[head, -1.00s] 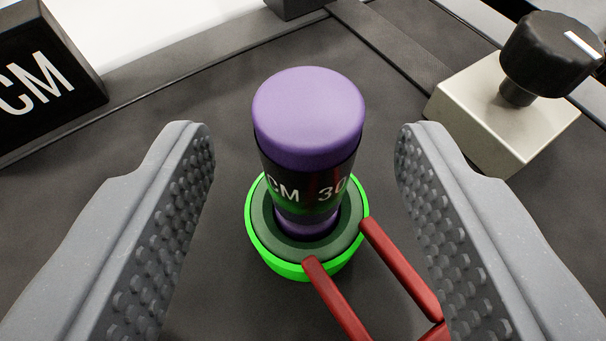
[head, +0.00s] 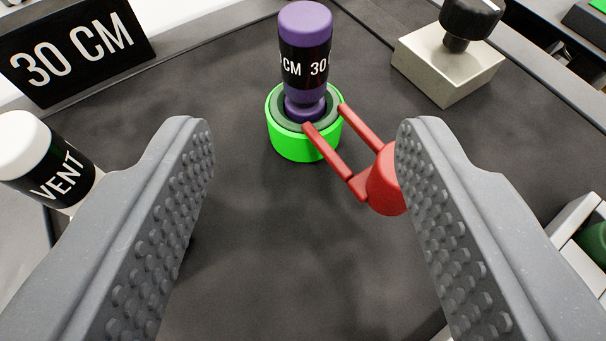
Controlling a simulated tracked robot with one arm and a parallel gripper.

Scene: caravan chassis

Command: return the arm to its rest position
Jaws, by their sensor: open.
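My gripper (head: 305,165) is open and empty, its two grey studded fingers wide apart. Beyond the fingertips, apart from them, a purple cylinder (head: 305,22) with a black "CM 30" label stands upright in a green ring-shaped holder (head: 303,146). A red two-pronged piece (head: 385,185) reaches from the right to the holder. The right finger hides part of the red piece.
A black "30 CM" sign (head: 75,50) stands at the upper left. A white-capped "VENT" cylinder (head: 50,165) is near the left finger. A beige block with a black knob (head: 450,65) sits at the upper right. The dark surface between the fingers is clear.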

